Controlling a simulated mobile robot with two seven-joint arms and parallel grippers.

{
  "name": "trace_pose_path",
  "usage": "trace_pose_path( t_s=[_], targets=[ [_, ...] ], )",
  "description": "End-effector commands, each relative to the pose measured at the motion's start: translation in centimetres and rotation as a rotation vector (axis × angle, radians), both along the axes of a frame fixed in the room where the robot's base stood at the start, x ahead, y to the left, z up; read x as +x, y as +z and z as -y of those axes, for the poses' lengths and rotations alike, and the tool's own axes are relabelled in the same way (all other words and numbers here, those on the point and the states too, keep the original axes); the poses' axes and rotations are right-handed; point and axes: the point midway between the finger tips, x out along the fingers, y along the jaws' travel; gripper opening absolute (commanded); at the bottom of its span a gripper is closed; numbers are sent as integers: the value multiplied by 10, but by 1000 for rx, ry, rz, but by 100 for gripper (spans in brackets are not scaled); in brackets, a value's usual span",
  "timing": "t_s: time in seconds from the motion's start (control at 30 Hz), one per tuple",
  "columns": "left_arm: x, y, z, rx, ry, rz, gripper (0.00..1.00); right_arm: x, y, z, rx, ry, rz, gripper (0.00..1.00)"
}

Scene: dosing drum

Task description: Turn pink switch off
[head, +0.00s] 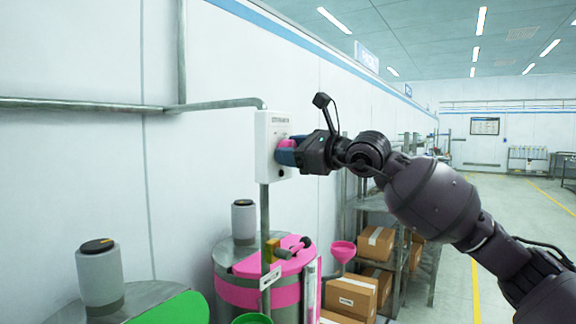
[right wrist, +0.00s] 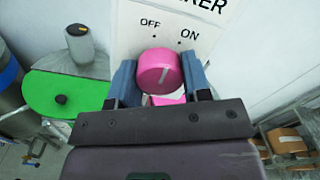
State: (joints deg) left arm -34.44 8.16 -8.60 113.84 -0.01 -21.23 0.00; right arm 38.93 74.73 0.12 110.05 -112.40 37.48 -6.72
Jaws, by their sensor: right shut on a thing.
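The pink switch (right wrist: 157,65) is a round knob on a white panel box (head: 273,135) on the wall. Its face carries a short pale mark, and OFF and ON are printed above it, OFF to the left and ON to the right. I cannot tell for sure which label the mark points to. My right gripper (head: 286,152) reaches the box from the right, with its blue fingers on both sides of the knob and shut on it. In the head view the fingers hide most of the switch (head: 288,143). My left gripper is not in view.
Below the box stand a drum with a pink lid (head: 258,265) and a green-lidded drum (head: 170,308). A pink funnel (head: 342,250) and shelves with cardboard boxes (head: 375,242) are to the right. A pipe (head: 130,105) runs along the wall. The aisle at right is clear.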

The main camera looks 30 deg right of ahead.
Motion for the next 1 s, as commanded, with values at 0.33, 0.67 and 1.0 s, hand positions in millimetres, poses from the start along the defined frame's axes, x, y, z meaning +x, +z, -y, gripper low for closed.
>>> trace_pose_path(
  t_s=[0.33,0.67,1.0],
  targets=[
    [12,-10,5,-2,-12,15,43,2,-4,0,-282,-1,111,20],
    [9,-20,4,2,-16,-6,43,1,-2,0,-452,1,184,20],
    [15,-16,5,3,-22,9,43,0,0,0,-509,0,209,20]
  ],
)
